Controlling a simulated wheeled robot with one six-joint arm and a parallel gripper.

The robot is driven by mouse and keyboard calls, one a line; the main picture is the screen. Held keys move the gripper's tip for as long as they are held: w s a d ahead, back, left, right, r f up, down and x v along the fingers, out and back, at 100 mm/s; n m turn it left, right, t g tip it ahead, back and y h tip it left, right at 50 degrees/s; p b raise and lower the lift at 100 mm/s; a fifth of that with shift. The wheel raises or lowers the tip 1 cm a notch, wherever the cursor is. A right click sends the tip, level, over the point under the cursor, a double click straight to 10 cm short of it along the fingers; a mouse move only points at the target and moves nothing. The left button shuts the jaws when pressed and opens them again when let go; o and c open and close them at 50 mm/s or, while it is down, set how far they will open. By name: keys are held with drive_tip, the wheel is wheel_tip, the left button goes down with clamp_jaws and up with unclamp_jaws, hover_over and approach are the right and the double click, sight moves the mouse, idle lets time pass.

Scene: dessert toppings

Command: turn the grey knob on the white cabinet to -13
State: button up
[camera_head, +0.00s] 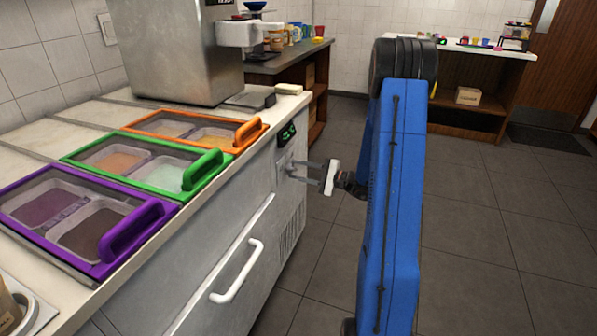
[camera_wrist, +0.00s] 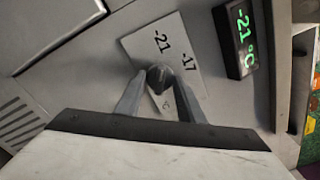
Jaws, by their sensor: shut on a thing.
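The grey knob (camera_wrist: 160,78) sits on a pale label plate marked -21 and -17 on the cabinet front. My gripper (camera_wrist: 159,97) is shut on the knob, one finger on each side of it. A dark display (camera_wrist: 239,38) beside the plate reads -21 °C in green. In the head view the white cabinet (camera_head: 215,250) stands at the left, and my gripper (camera_head: 297,172) reaches its front from the right, below the small display (camera_head: 287,133). The knob itself is hard to make out there.
Purple (camera_head: 128,230), green (camera_head: 202,170) and orange (camera_head: 248,131) framed lids lie on the cabinet top. A white handle (camera_head: 240,272) juts from its front. A steel machine (camera_head: 180,50) stands behind. Open tiled floor (camera_head: 470,230) lies to the right.

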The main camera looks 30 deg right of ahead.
drive_tip(key=m, duration=0.6)
drive_tip(key=shift+m, duration=0.3)
drive_tip(key=m, duration=0.3)
drive_tip(key=shift+m, duration=0.3)
drive_tip(key=m, duration=0.3)
drive_tip(key=shift+m, duration=0.3)
drive_tip(key=m, duration=0.4)
drive_tip(key=shift+m, duration=0.3)
drive_tip(key=m, duration=0.4)
drive_tip(key=shift+m, duration=0.4)
drive_tip(key=o, duration=1.1)
drive_tip(key=shift+c, duration=0.2)
